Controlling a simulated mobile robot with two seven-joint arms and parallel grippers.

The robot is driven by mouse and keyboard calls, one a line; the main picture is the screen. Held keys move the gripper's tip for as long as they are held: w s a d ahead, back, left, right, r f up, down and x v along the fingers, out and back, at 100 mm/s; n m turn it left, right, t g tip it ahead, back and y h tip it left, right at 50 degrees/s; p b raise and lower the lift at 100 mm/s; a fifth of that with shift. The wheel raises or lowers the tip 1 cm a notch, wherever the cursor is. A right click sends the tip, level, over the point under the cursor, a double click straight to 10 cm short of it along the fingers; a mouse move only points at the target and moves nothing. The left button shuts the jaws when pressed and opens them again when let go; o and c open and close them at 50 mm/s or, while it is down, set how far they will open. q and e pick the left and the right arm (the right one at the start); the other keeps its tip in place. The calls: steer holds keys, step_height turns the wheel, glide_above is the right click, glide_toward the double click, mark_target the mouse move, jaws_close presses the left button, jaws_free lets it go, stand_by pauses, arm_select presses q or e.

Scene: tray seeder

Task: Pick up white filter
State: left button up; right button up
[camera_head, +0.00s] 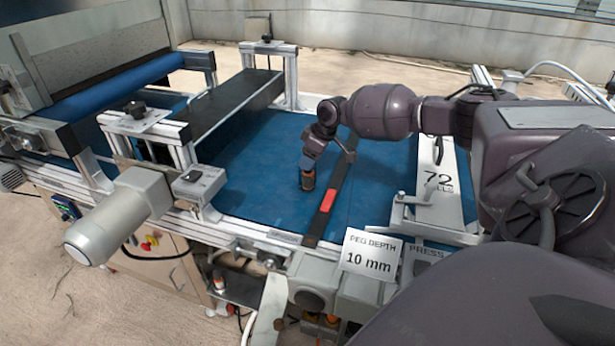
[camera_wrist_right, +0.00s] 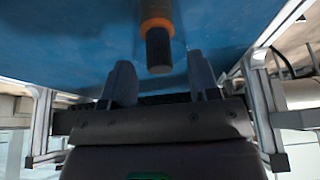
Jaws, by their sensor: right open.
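I cannot make out a white filter in either view. My right gripper (camera_head: 309,162) points down over the blue belt (camera_head: 258,165). In the right wrist view its two fingers (camera_wrist_right: 160,82) are apart with nothing between them. A dark cylinder with an orange band (camera_head: 307,181) is just below the gripper in the head view. It also shows in the right wrist view (camera_wrist_right: 158,46), just beyond the gap between the fingertips. I cannot tell whether it touches the fingers. My left gripper is not in view.
A dark bar with a red patch (camera_head: 328,202) crosses the belt right of the gripper. A black-topped metal frame (camera_head: 235,98) spans the belt at left. A grey motor (camera_head: 120,215) and a "PEG DEPTH 10 mm" sign (camera_head: 371,254) are at the front.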

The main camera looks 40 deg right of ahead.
jaws_close()
stand_by(0.3)
steer(key=shift+r, duration=0.1)
